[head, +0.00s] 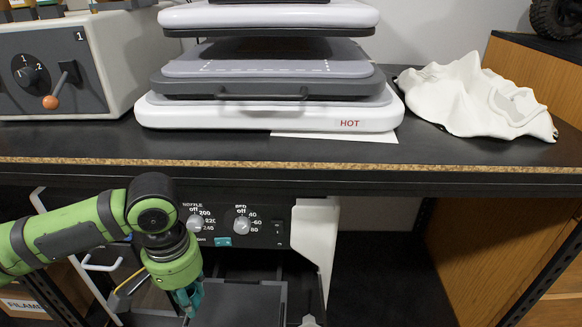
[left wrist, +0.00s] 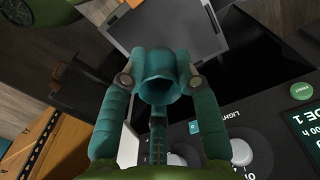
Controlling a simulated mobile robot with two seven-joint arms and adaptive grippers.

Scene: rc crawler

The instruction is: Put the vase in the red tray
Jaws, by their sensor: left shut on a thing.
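The vase (left wrist: 160,78) is a small teal vessel with a round open mouth, seen in the left wrist view. My left gripper (head: 187,300) reaches down in front of the lower shelf in the head view. Its teal fingers, seen in the left wrist view (left wrist: 157,82), are shut on the vase from both sides. A flat grey plate (head: 245,305) lies beside and beyond the gripper. I cannot tell whether the vase touches it. No red tray shows in either view. My right gripper is out of view.
A black worktop (head: 440,165) overhangs the lower shelf. It carries a grey control box (head: 60,75), a white press marked HOT (head: 265,117) and a crumpled white cloth (head: 480,95). A knob panel (head: 235,222) stands close behind my left arm, with a white bracket (head: 314,240) to its right.

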